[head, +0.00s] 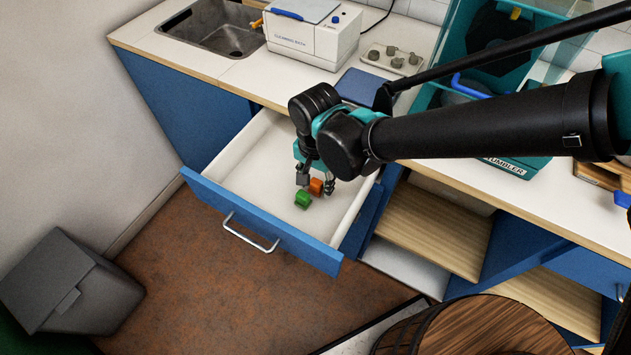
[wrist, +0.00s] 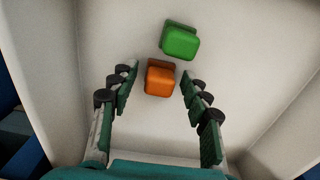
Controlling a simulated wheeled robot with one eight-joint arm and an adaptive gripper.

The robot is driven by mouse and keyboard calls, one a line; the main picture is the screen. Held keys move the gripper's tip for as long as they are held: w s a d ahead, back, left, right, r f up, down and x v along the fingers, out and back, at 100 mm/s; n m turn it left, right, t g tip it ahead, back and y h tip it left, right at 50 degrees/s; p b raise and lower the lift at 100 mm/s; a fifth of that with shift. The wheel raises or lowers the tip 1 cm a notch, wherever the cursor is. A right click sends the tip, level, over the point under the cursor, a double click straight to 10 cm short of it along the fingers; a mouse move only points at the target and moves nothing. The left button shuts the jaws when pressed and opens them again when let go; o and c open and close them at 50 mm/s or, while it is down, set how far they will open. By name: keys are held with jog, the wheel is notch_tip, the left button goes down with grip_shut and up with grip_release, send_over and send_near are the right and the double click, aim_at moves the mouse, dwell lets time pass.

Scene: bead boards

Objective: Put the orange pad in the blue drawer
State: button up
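The blue drawer (head: 205,186) is pulled out below the counter, with a white inside and a metal handle. The orange pad (head: 316,187) is inside the drawer and shows in the wrist view (wrist: 160,80) between my fingertips. It appears to lie on the drawer floor. A green pad (head: 302,199) lies close beside it, and in the wrist view (wrist: 180,42) it is just beyond the orange one. My gripper (head: 316,182) is inside the drawer, pointing down. Its fingers (wrist: 159,72) are open on both sides of the orange pad, with gaps visible.
The drawer walls stand around my gripper. On the counter are a sink (head: 212,30), a white cleaning bath (head: 312,38), a tray with small knobs (head: 392,60) and a teal tumbler (head: 515,167). A grey bin (head: 75,290) and a wooden barrel (head: 490,328) stand in front.

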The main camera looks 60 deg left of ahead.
aim_at(315, 182)
notch_tip(315, 182, up, 12)
jog(key=shift+r, duration=0.15)
dwell(0.5)
dwell(1.2)
